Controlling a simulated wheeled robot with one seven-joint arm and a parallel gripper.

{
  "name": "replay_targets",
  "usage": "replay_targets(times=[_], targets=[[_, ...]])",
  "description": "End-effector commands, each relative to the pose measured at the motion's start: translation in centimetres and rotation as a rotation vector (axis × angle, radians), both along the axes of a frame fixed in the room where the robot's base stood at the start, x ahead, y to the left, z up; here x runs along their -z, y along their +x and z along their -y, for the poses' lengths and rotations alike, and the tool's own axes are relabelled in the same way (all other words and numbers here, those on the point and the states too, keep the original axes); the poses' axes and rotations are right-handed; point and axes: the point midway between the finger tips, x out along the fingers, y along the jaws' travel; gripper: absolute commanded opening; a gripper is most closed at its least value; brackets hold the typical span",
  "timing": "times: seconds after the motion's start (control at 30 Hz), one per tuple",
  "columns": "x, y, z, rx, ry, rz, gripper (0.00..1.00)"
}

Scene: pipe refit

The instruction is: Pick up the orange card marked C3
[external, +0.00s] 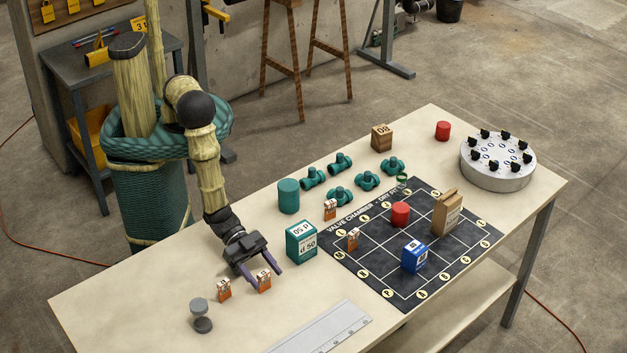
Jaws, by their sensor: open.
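Several small orange cards stand upright on the table: one (224,291) at the front left, one (264,281) by my gripper, one (330,210) behind the grid mat, and one (353,240) on the mat. Their print is too small to read, so I cannot tell which is marked C3. My gripper (266,274) is open and low over the table, its purple fingers spread at the card by it. I cannot tell whether that card is between the fingers or just in front, or whether they touch.
A teal-and-white box (301,241) stands right of my gripper, with a teal cylinder (288,196) behind. A grey knobbed piece (201,315) and a ruler (320,330) lie toward the front. The dark grid mat (345,263) holds a blue box (414,256) and other items. The table's left end is clear.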

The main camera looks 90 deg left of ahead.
Motion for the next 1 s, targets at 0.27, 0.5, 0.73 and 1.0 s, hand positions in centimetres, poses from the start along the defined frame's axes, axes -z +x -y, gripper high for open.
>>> replay_targets(times=[0.27,0.5,0.73,1.0], targets=[[0.9,1.8,1.9,0.000,0.000,0.000,0.58],[1.0,1.8,1.9,0.000,0.000,0.000,0.58],[1.0,1.8,1.9,0.000,0.000,0.000,0.58],[1.0,1.8,1.9,0.000,0.000,0.000,0.19]])
